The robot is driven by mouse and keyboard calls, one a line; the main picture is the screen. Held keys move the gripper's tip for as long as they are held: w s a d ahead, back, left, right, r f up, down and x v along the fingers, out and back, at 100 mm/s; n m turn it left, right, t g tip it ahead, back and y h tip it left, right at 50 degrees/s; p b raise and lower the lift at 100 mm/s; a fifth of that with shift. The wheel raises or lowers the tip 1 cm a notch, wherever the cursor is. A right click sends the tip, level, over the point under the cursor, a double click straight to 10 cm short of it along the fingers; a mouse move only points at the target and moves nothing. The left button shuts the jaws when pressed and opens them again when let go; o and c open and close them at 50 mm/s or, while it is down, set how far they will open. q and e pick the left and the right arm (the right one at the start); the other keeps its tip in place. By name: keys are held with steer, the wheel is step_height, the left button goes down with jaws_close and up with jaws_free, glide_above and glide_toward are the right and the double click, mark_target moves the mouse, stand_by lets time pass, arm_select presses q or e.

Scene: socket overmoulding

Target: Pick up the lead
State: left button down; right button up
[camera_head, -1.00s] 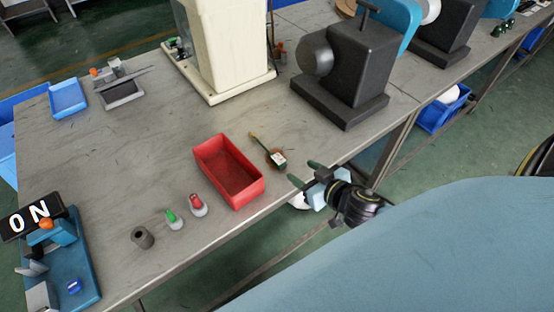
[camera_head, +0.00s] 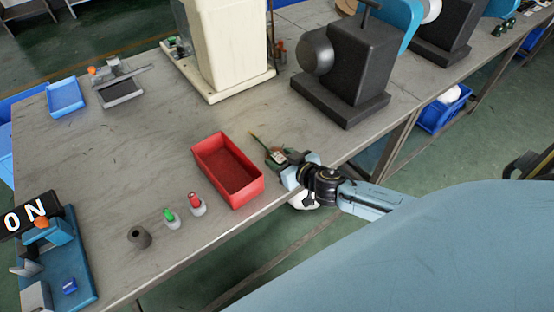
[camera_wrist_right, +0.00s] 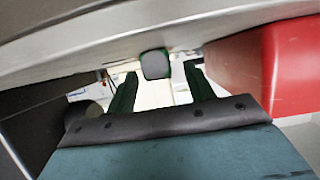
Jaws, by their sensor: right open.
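The lead (camera_head: 256,141) lies on the table to the right of the red bin, its thin yellowish end pointing away and its thicker end with a white label towards the table's front edge. My right gripper (camera_head: 281,157) is at that near end, with its fingers partly covering it. In the right wrist view, the dark squarish end of the lead (camera_wrist_right: 155,64) shows between the tips of my two open green fingers, with gaps on both sides. Contact is not visible. My left gripper is not in view.
The red bin (camera_head: 258,190) stands close left of my right gripper; it also fills the right of the wrist view (camera_wrist_right: 242,75). A dark machine (camera_head: 345,75) stands behind to the right.

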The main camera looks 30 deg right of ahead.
mark_target(267, 149)
steer(key=shift+x, duration=1.2)
steer(key=c, duration=1.1)
